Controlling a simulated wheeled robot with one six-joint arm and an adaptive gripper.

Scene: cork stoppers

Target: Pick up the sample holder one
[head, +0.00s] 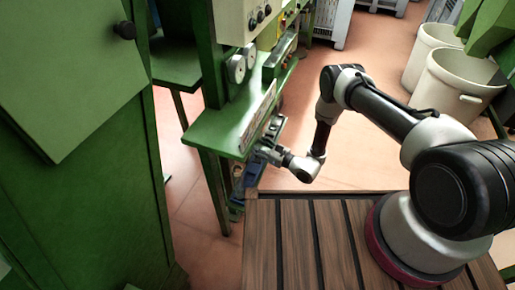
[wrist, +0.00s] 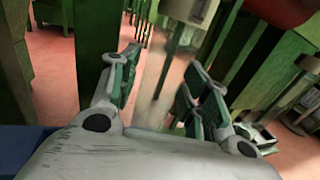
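My gripper (wrist: 163,88) is open in the wrist view, its two green-padded fingers spread apart. Only floor and blurred green machinery show between them, and it holds nothing. In the head view my gripper (head: 244,176) hangs beside and below the front edge of a green machine shelf (head: 212,131). A pale narrow strip (head: 258,116) lies along the edge of that shelf. I cannot tell whether it is the sample holder one. No other thing can be made out clearly as the holder.
A green cabinet (head: 70,70) fills the left of the head view. Round dials (head: 237,68) sit on the machine above the shelf. White bins (head: 455,85) stand at the right. My slatted deck is in front, and reddish floor (head: 355,160) is open beyond it.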

